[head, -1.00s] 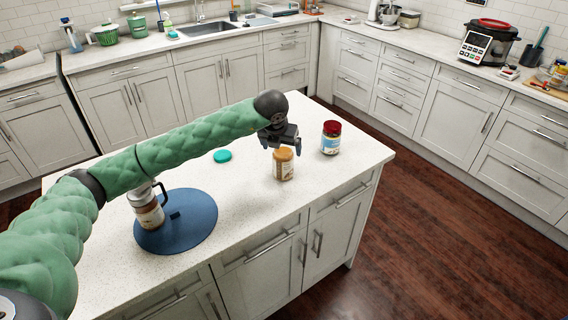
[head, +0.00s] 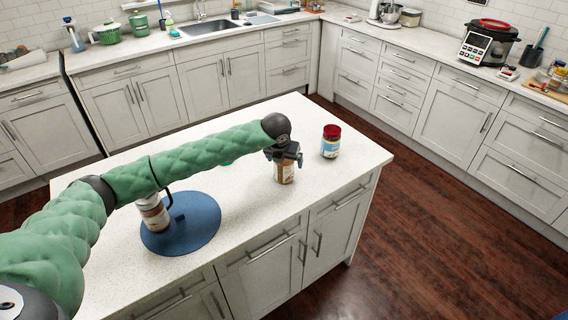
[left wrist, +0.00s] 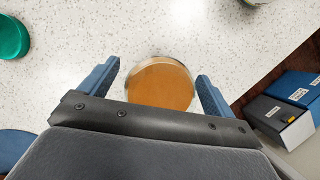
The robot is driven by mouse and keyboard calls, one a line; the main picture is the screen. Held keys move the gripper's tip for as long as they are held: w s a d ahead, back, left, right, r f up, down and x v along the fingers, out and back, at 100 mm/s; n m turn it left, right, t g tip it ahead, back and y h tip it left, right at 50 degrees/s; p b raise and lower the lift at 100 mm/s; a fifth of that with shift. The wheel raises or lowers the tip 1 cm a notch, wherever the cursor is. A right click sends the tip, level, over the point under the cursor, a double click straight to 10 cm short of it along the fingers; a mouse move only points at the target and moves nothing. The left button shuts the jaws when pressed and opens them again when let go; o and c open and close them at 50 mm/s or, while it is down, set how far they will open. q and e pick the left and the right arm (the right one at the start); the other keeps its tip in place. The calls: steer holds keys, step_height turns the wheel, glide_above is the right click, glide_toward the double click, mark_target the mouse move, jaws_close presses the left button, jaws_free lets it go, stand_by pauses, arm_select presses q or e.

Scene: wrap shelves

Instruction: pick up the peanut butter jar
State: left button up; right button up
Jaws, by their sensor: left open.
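The peanut butter jar (head: 285,174), with a tan-brown body, stands upright on the white speckled island. My left gripper (head: 285,158) is right over it from above and hides its top. In the left wrist view the jar's round orange-brown top (left wrist: 160,86) lies between the two blue fingertips of my left gripper (left wrist: 157,84). The fingers are apart, with a gap on both sides of the jar. My right gripper is in neither view.
A red-lidded jar (head: 331,142) stands just to the right on the island. A blue round mat (head: 196,235) carries a jar with a handle-like part (head: 153,216). A teal disc (left wrist: 12,37) lies nearby. The front of the island top is clear.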

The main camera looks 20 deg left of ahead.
arm_select(q)
steer(key=shift+f, duration=0.2)
steer(key=shift+w, duration=0.1)
steer(key=shift+c, duration=0.4)
steer(key=c, duration=1.4)
steer(key=shift+r, duration=0.1)
